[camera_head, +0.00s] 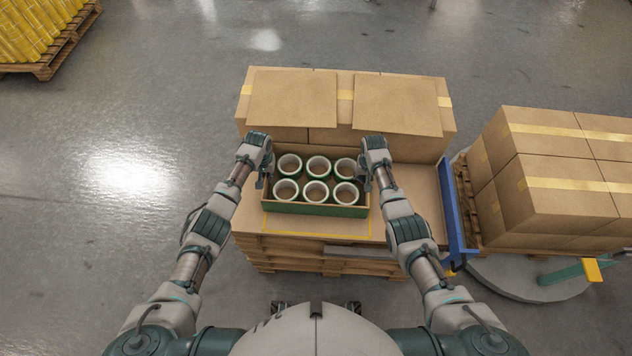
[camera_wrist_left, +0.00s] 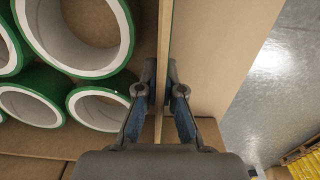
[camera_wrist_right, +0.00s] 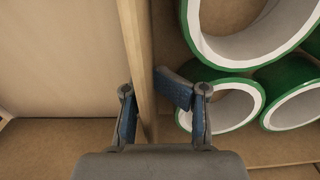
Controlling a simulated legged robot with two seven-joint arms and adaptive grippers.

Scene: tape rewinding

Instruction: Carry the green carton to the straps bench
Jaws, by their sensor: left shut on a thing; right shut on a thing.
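The green carton (camera_head: 318,210) is an open box with a green front, holding several green-and-white tape rolls (camera_head: 317,191). It sits on, or just above, a cardboard-topped pallet stack with a yellow outline; I cannot tell which. My left gripper (camera_head: 264,175) is at its left wall; in the left wrist view my left gripper (camera_wrist_left: 160,95) is shut on that wall (camera_wrist_left: 164,60). My right gripper (camera_head: 369,176) is at the right wall; in the right wrist view my right gripper (camera_wrist_right: 155,98) is shut on that wall (camera_wrist_right: 136,45). No straps bench can be made out.
Large closed cardboard boxes (camera_head: 345,100) stand directly behind the carton. More taped boxes (camera_head: 555,180) stand on a pallet over a round grey base at right, beside a blue upright frame (camera_head: 454,215). A yellow-loaded pallet (camera_head: 45,65) is far left. The left floor is clear.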

